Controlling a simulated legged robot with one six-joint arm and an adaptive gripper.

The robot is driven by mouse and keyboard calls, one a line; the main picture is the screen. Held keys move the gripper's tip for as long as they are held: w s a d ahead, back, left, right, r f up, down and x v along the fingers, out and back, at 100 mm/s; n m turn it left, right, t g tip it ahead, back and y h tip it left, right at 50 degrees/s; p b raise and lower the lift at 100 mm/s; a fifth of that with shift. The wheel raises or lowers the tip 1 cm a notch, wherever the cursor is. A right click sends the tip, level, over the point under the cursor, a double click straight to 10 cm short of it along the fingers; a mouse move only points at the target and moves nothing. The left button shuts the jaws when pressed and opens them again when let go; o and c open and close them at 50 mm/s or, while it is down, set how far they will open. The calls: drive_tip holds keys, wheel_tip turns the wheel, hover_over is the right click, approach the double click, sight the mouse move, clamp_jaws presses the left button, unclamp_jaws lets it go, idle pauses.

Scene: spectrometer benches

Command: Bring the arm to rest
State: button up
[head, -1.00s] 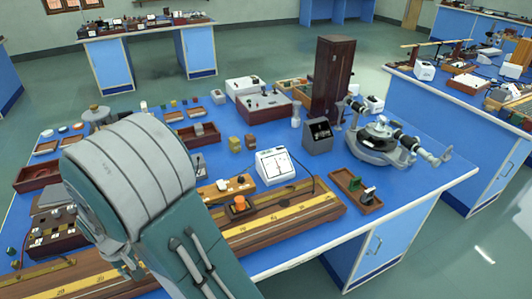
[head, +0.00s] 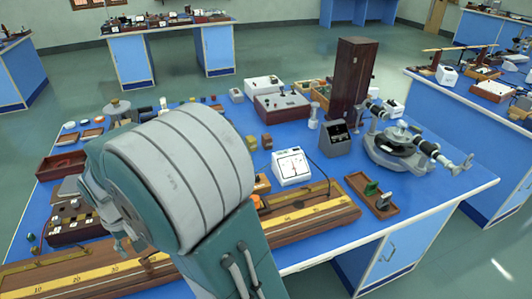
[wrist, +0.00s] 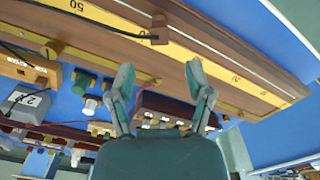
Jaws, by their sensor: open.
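My gripper (wrist: 160,98) shows in the wrist view with its two teal fingers spread apart and nothing between them. It is above the blue bench, near a long wooden board with a yellow scale (wrist: 230,70). The scale board (head: 310,215) runs along the bench's near edge, partly hidden behind my arm.
The blue bench (head: 440,185) holds a spectrometer (head: 400,145), a tall brown wooden box (head: 352,80), a white meter (head: 291,167) and a small wooden tray (head: 372,198). A dark box with terminals (head: 75,224) lies left of my arm. Green floor is free beyond the bench.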

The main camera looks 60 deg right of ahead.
drive_tip(key=shift+r, duration=1.85)
drive_tip(key=s+r+t, duration=0.2)
drive_tip(key=s+r, duration=0.3)
drive_tip(key=s, duration=0.4)
drive_tip(key=s+a+r+t, duration=0.1)
drive_tip(key=s+r+t, duration=0.2)
drive_tip(key=s, duration=0.7)
wheel_tip(320, 180, up, 2)
drive_tip(key=shift+a+n+t, duration=0.3)
drive_tip(key=shift+n, duration=0.1)
drive_tip(key=shift+c, duration=0.6)
drive_tip(key=shift+d, duration=0.15)
